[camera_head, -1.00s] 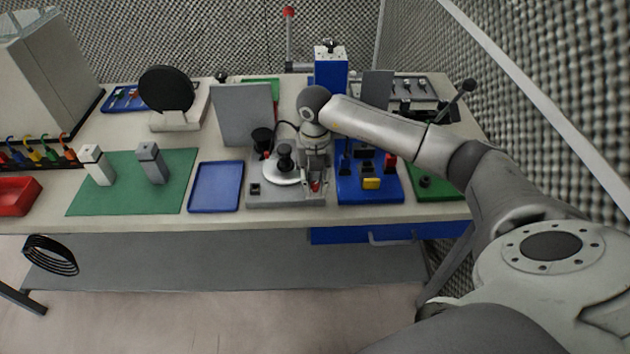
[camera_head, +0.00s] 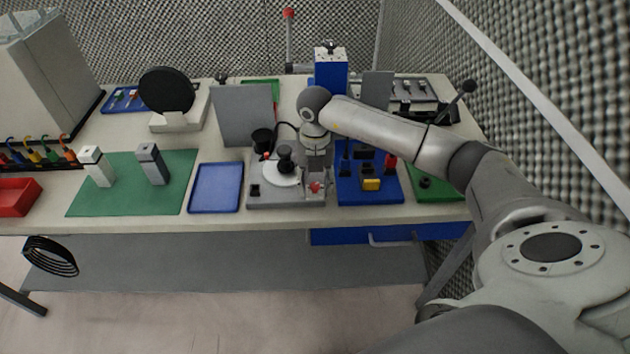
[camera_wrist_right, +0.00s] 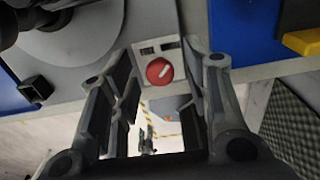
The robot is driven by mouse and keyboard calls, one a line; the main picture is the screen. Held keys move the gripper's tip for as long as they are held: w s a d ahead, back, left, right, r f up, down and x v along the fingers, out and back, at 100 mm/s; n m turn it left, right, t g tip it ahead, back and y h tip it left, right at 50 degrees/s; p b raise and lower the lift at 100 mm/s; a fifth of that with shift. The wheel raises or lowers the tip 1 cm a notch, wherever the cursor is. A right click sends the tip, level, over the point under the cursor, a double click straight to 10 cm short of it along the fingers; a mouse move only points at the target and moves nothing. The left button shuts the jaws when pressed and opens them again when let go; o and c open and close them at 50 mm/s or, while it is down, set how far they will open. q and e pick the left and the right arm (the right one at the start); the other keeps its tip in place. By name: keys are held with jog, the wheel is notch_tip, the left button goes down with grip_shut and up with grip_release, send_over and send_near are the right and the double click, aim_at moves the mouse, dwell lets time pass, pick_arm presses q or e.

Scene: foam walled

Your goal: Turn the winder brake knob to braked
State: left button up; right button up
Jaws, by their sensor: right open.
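In the wrist view the mark points up and to the right; the label text is too small to read. The knob also shows in the head view (camera_head: 314,188), at the front right of the grey winder base (camera_head: 285,201). My right gripper (camera_wrist_right: 158,58) is open, its fingers on either side of the knob in the picture, apart from it. In the head view the gripper (camera_head: 315,176) is just above and behind the knob. My left gripper is out of view.
The winder's pale disc with a black hub (camera_head: 285,160) is left of the gripper. A blue fixture (camera_head: 350,196) with a yellow block stands close on the right. A grey upright panel (camera_head: 243,118) rises behind. A blue tray (camera_head: 216,187) lies left, empty.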

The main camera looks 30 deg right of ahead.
aim_at(315, 185)
notch_tip(315, 185, up, 12)
dwell(0.6)
